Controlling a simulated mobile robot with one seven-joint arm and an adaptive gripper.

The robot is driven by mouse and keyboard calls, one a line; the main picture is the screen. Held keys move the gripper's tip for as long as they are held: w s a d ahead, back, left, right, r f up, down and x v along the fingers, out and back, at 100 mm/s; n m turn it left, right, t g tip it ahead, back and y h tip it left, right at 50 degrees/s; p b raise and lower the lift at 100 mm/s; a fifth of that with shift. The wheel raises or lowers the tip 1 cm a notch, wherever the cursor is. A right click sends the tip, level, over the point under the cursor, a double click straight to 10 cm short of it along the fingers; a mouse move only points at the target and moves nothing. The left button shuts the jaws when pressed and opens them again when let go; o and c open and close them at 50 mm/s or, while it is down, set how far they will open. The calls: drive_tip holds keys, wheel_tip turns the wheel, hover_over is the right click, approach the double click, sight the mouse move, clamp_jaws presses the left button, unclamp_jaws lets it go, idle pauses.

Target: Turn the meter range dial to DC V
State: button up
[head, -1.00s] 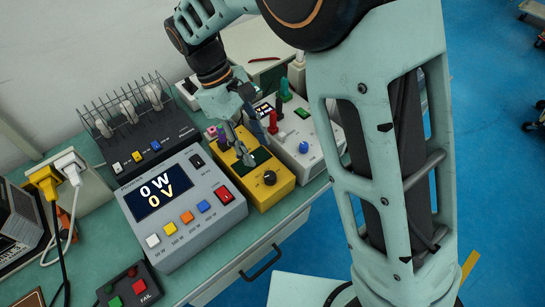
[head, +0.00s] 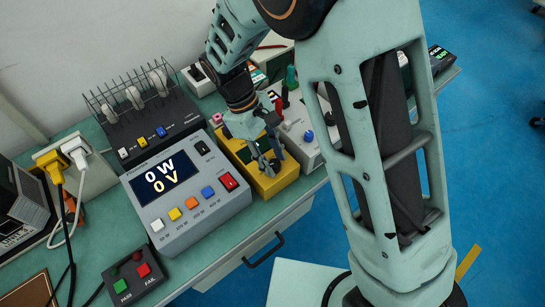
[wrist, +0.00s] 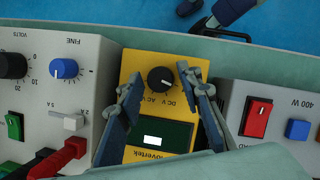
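The meter is a yellow box (wrist: 135,66) with a dark green display and a round black range dial (wrist: 161,80). In the wrist view the labels DC V and AC V show beside the dial. A small pale mark shows on the dial, but I cannot tell surely which label it points to. My gripper (wrist: 160,75) is open, one finger on each side of the dial in the picture. I cannot tell whether the fingers touch it. In the head view my gripper (head: 266,167) is over the yellow meter (head: 285,180) and hides the dial.
A grey power unit (head: 185,200) reading 0 W and 0 V stands left of the meter. A white supply with knobs (wrist: 60,100) stands on the other side. A PASS/FAIL button box (head: 134,284), a black rack base (head: 150,135) and cables share the bench.

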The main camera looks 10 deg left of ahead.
clamp_jaws()
drive_tip(key=shift+m, duration=0.3)
drive_tip(key=m, duration=0.2)
drive_tip(key=m+g+y, duration=0.1)
drive_tip(key=m, duration=0.1)
drive_tip(key=shift+w+g, duration=0.15)
drive_tip(key=shift+g, duration=0.15)
drive_tip(key=m, duration=0.2)
drive_tip(key=m+g+y, duration=0.1)
drive_tip(key=m, duration=0.2)
drive_tip(key=shift+d+y+p, duration=0.1)
drive_tip(key=shift+y+p, duration=0.2)
drive_tip(key=shift+o, duration=1.6)
unclamp_jaws()
